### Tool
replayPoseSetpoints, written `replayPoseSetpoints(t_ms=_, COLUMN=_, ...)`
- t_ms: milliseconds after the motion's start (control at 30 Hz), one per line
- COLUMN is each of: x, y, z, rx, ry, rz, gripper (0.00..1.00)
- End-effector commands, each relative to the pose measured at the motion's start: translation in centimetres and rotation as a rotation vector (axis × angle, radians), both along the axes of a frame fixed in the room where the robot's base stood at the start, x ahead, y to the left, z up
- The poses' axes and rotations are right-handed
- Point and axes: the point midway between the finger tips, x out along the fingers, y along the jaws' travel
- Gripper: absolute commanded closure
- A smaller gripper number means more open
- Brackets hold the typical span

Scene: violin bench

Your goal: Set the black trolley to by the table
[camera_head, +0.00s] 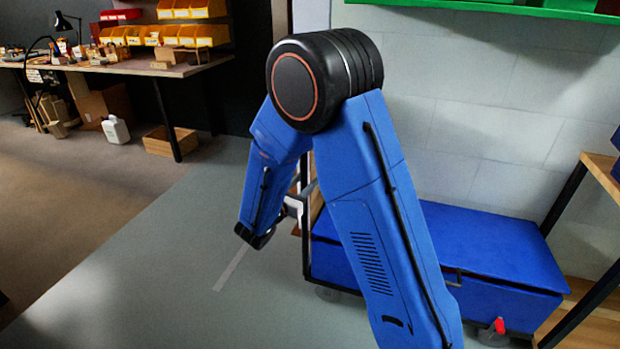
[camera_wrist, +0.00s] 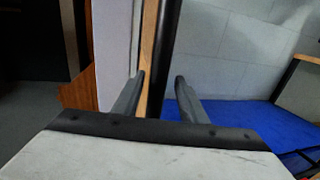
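The black trolley has black upright posts and wheels. Its near-left post (camera_head: 306,235) stands behind my arm, and a caster with a red brake (camera_head: 498,328) shows at its lower right. A large blue box (camera_head: 490,255) lies low in its frame. My gripper (camera_wrist: 160,78) is at the post; in the wrist view the black post (camera_wrist: 163,55) stands upright between its two grey fingers. A gap shows on the left of the post, so the fingers look open around it. In the head view the gripper is mostly hidden by my arm. The table (camera_head: 130,65) is at the upper left, far from the trolley.
Yellow bins (camera_head: 190,35) and a lamp (camera_head: 62,24) are on or above the table. A white jug (camera_head: 115,130) and a wooden crate (camera_head: 170,142) stand on the floor by it. A pale wall (camera_head: 470,130) backs the trolley. Open floor lies at the left.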

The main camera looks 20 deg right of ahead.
Motion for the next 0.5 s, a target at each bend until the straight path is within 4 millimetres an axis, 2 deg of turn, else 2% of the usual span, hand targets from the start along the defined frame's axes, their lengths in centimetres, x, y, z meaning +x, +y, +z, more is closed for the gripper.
replayPoseSetpoints(t_ms=500, x=-5.9, y=6.4, z=0.0, rx=0.000, ry=0.000, rz=0.002, gripper=0.61)
